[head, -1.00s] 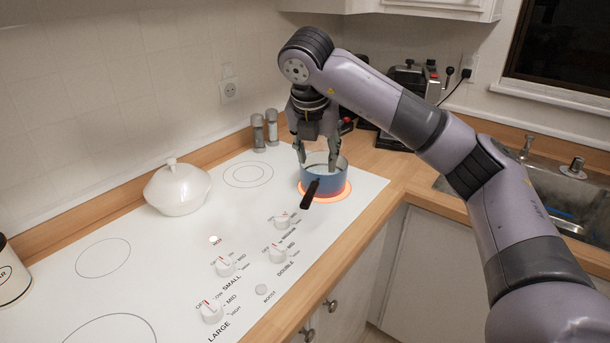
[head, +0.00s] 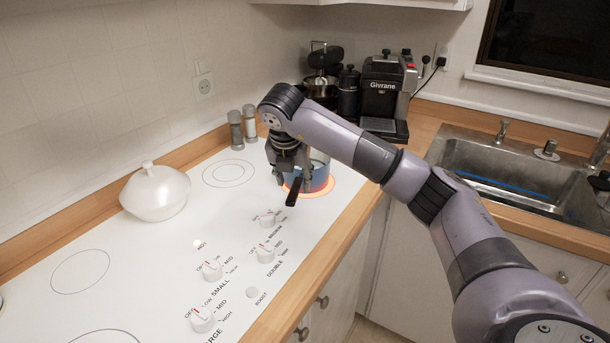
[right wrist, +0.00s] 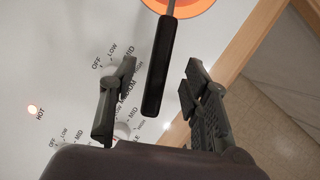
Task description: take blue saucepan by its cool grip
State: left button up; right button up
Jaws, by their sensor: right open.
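The blue saucepan (head: 320,174) stands on a glowing orange burner at the cooktop's right end, partly hidden behind my right gripper (head: 292,181). Its black grip (head: 292,192) points toward the front of the cooktop. In the right wrist view the black grip (right wrist: 160,68) lies between the two spread fingers of my right gripper (right wrist: 160,84), with a visible gap on each side. The gripper is open and holds nothing. The pan's body is out of that view; only the thin stem of its handle shows over the orange glow. My left gripper is not in view.
The glowing burner (right wrist: 190,8) is close to the grip. Control knobs (head: 267,217) stand in front of the pan. A white lidded dish (head: 155,192) and two shakers (head: 235,128) stand on the left. A coffee machine (head: 386,95) and sink (head: 510,180) lie beyond.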

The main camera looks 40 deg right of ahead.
aim_at(295, 188)
jog(key=shift+f, duration=0.2)
jog(key=p+x, duration=0.1)
jog(key=x, duration=0.3)
jog(key=shift+f+p, duration=0.25)
jog(key=shift+p, duration=0.1)
jog(key=shift+d+f, duration=0.1)
jog(key=shift+f, duration=0.15)
jog(key=shift+c, duration=0.4)
grip_shut()
jog(key=shift+w+r, duration=0.15)
